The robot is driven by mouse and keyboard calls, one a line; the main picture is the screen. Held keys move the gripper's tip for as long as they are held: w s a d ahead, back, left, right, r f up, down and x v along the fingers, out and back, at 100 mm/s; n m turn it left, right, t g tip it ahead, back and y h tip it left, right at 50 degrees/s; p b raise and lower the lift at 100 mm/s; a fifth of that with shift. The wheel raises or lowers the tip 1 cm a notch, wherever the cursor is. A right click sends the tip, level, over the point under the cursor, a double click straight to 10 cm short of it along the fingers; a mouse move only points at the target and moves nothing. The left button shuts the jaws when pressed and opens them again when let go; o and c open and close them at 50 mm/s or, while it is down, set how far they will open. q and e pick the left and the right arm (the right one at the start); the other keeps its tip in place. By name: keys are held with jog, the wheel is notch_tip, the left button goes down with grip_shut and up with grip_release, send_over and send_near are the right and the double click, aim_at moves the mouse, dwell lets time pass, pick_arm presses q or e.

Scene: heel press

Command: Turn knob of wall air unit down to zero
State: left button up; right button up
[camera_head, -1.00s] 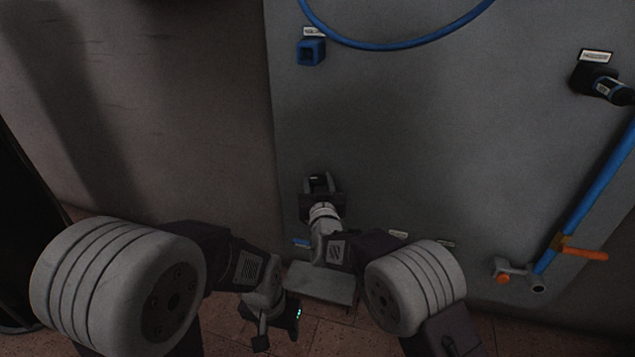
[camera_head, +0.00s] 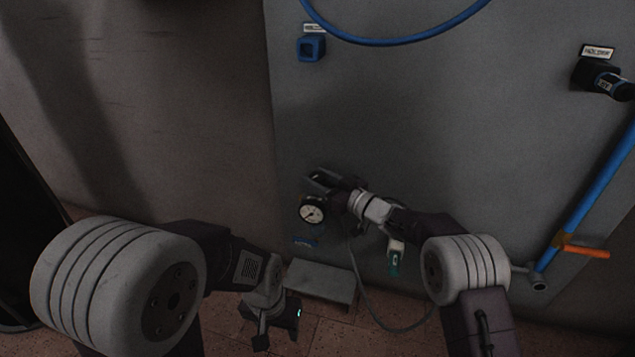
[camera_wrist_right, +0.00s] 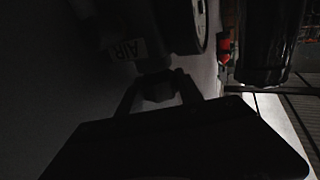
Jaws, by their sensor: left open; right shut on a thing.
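The wall air unit has a round white-faced gauge (camera_head: 312,211) low on the grey panel. In the right wrist view the gauge (camera_wrist_right: 196,25) is seen edge-on beside a label reading AIR (camera_wrist_right: 128,50). My right gripper (camera_head: 324,179) is at the unit, just above the gauge in the head view. In the wrist view its fingers are shut on the dark knob (camera_wrist_right: 157,86). The knob is hidden by the gripper in the head view. The gauge reading is too small to tell. My left gripper (camera_head: 277,326) is open and empty, low above the floor.
A grey step-like block (camera_head: 320,281) stands at the panel's foot. A blue pipe with an orange handle (camera_head: 586,252) is at the right.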

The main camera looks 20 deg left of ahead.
jog(key=shift+w+f+n+g+b, duration=0.1)
jog(key=shift+n+g+b, duration=0.2)
jog(key=shift+g+b, duration=0.2)
jog(key=shift+y, duration=0.3)
jog(key=shift+r, duration=0.25)
jog(key=o, duration=1.4)
jog(key=shift+c, duration=0.2)
